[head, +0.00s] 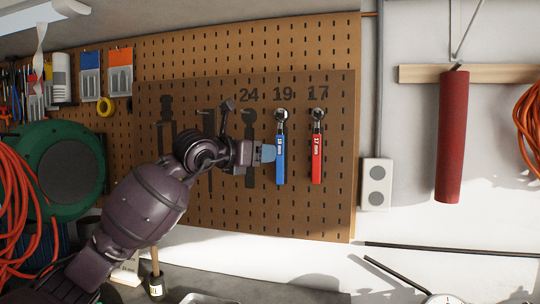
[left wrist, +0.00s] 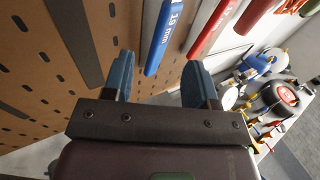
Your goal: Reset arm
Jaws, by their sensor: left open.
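My left gripper (head: 268,153) is in front of the pegboard (head: 340,215), just left of the blue 19 mm wrench (head: 280,160). In the left wrist view its two blue fingers (left wrist: 160,82) are spread apart with nothing between them. The blue wrench hangs under the number 19 and shows beyond the fingers (left wrist: 166,32). The red 17 mm wrench (head: 317,158) hangs to its right under the number 17. The place under the number 24 shows a dark painted outline, partly hidden by my left arm. My right gripper is not in view.
A green reel (head: 45,150) and orange cable are at the left. A white box (head: 376,184) and a red cylinder (head: 451,135) are on the right wall. The bench (head: 270,288) below holds dark rods and a tray at its edge.

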